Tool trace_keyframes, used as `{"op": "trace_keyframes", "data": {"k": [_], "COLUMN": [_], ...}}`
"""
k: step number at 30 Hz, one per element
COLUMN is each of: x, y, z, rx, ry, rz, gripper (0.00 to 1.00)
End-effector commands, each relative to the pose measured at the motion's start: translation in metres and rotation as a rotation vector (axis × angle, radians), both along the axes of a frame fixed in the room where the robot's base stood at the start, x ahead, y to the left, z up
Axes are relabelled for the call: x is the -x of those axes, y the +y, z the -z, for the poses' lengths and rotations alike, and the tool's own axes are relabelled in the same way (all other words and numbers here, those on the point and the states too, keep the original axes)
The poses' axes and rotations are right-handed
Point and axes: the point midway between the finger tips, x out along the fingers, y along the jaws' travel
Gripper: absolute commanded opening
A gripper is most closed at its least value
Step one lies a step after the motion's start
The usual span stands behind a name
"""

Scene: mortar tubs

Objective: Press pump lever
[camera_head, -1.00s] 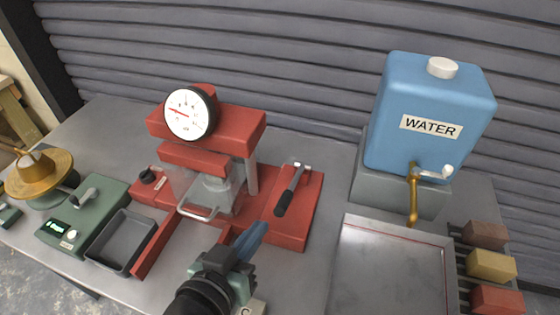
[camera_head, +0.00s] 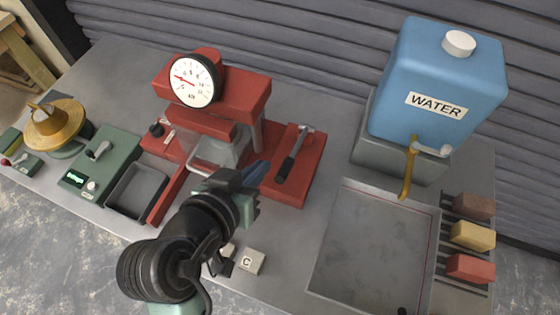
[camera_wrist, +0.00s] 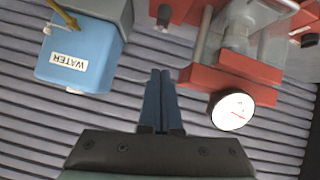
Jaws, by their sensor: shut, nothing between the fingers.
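The pump lever (camera_head: 290,160) has a black grip and a metal upper end. It slants on the right part of the red press base (camera_head: 311,172), grip end toward me. In the wrist view its dark grip (camera_wrist: 163,17) shows at the top edge. My gripper (camera_head: 261,170) is shut and empty, its blue fingers just left of the lever's grip in the head view. In the wrist view the closed fingertips (camera_wrist: 160,73) point toward the lever with a gap in the picture. I cannot tell the height between them. My arm hides the front of the press base.
The red press with a round gauge (camera_head: 194,80) and clear guard stands left of the lever. A blue water tank (camera_head: 440,75) stands at right, above a grey tray (camera_head: 345,245). A green scale (camera_head: 100,165) and dark pan (camera_head: 137,192) sit left.

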Motion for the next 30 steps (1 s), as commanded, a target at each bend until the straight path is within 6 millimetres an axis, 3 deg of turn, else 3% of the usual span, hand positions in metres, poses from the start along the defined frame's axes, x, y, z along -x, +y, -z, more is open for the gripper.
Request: {"op": "trace_keyframes", "data": {"k": [17, 24, 30], "x": [-0.077, -0.061, -0.059], "y": [-0.031, -0.032, -0.033], "z": [0.055, 0.085, 0.091], "rx": [0.0, 0.001, -0.001], "ry": [0.001, 0.002, -0.001], "rz": [0.004, 0.001, 0.0], "gripper": [0.0, 0.0, 0.0]}}
